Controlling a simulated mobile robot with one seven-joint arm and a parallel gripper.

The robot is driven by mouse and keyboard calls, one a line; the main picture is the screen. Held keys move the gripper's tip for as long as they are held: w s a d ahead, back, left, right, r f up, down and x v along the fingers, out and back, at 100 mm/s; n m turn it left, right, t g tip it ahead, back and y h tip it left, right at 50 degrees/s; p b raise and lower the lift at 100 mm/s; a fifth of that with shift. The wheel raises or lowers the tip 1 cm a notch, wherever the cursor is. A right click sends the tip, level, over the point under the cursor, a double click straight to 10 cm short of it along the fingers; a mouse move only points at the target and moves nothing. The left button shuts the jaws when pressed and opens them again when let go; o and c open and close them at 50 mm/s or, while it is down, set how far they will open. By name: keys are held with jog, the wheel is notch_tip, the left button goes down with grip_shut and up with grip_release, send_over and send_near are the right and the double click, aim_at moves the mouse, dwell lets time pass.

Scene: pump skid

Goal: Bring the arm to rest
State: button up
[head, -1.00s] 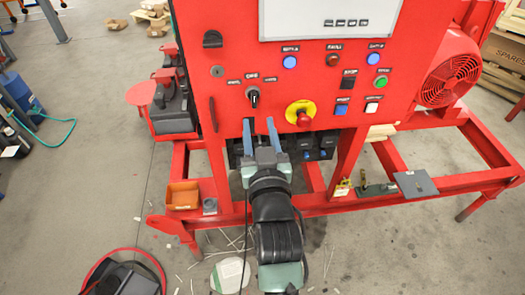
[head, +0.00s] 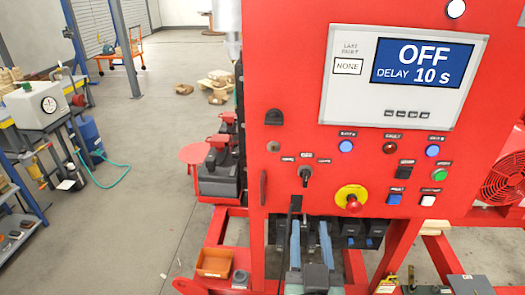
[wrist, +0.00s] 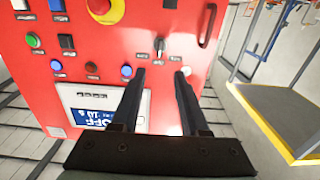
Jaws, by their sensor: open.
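My gripper (head: 311,243) is at the bottom of the head view, in front of the red pump skid panel (head: 285,100). Its two blue-grey fingers are apart with nothing between them. In the wrist view my gripper (wrist: 158,80) also shows open and empty, its fingers pointing at the panel. The black selector switch (head: 305,175) lies above the fingertips in the head view. It also shows just beyond and between the fingertips in the wrist view (wrist: 160,46). I cannot tell the exact gap to the panel.
The panel display (head: 425,65) reads OFF, DELAY 10 s. A red emergency stop on a yellow disc (head: 352,198) is right of the gripper. An orange bin (head: 213,262) sits on the lower frame. Open floor (head: 150,200) lies to the left.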

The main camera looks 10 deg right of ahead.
jog(key=w+a+r+n+t+y, duration=0.15)
jog(key=a+r, duration=0.25)
jog(key=r, duration=0.7)
jog(key=a+r+t, duration=0.3)
jog(key=r, duration=0.8)
jog(key=s+a+r+n+t+y, duration=0.1)
jog(key=s+a+r, duration=0.3)
jog(key=r, duration=0.5)
jog(key=s+a+r+t+y, duration=0.2)
jog(key=s+a+r+t, duration=0.2)
jog(key=r, duration=0.6)
jog(key=shift+s+n, duration=0.35)
jog(key=shift+s, duration=0.45)
jog(key=shift+t+y, duration=0.25)
